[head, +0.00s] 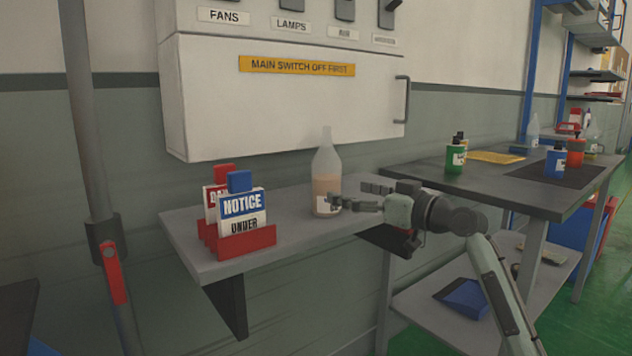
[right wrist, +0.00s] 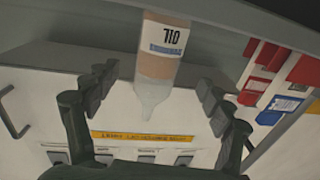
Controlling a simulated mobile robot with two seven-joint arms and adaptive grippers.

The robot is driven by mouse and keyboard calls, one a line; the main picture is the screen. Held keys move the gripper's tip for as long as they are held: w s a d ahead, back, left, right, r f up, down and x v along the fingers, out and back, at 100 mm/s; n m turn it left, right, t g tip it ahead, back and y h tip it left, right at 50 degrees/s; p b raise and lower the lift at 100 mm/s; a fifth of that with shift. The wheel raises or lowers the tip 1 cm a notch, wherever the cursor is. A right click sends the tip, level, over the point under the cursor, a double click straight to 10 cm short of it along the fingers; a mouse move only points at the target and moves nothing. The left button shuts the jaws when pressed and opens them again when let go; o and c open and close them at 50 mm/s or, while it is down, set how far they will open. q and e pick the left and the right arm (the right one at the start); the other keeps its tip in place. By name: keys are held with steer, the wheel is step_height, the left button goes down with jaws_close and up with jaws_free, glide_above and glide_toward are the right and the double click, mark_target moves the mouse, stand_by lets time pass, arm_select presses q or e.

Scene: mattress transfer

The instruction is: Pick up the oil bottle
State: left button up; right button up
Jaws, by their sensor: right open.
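The oil bottle (head: 326,172) stands upright on the grey wall shelf (head: 208,262). It is clear plastic with a tan fill in its lower part and a white label. In the right wrist view the bottle (right wrist: 160,60) appears upside down, with "OIL" readable on its label. My right gripper (head: 362,196) comes from the right at the height of the bottle's lower half. Its fingers (right wrist: 160,98) are open, one on each side of the bottle in the wrist picture. I cannot tell whether a finger touches it. My left gripper is not in view.
Notice signs (head: 243,215) in a red holder stand left of the bottle. A switch cabinet (head: 285,105) is on the wall behind. A dark workbench (head: 470,190) with several small bottles is at the right.

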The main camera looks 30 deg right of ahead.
mark_target(326, 180)
steer(key=shift+w+r, duration=0.45)
steer(key=w+p, duration=0.1)
steer(key=w, duration=0.2)
steer(key=w+a+p, duration=0.1)
steer(key=w, duration=0.3)
steer(key=shift+a, duration=0.2)
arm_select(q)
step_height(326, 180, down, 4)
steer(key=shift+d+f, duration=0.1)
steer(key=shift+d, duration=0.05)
